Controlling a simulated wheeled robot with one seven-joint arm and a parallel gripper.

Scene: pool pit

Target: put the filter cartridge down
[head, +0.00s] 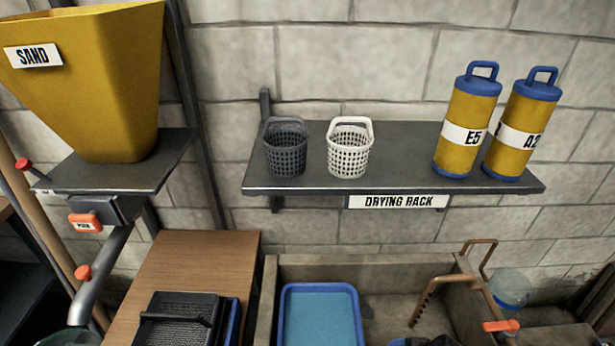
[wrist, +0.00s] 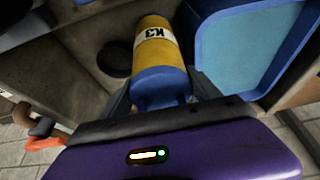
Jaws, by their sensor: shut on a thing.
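A filter cartridge labelled K3 (wrist: 158,48), yellow with a white band and blue ends, is between the two fingers of my gripper (wrist: 165,98) in the wrist view. My gripper is shut on it at the blue end nearest the camera. The cartridge points away from the camera, over the stone basin. Two similar cartridges, E5 (head: 466,112) and A2 (head: 521,120), stand upright on the right part of the drying rack (head: 400,160) in the head view. The held cartridge is not clearly seen there; only a dark shape shows at the bottom edge.
A dark basket (head: 285,152) and a white basket (head: 349,152) stand left on the rack, with bare shelf between the white one and E5. Below is the stone basin (head: 385,266) with a blue tray (head: 320,288). A yellow sand hopper (head: 90,90) stands left.

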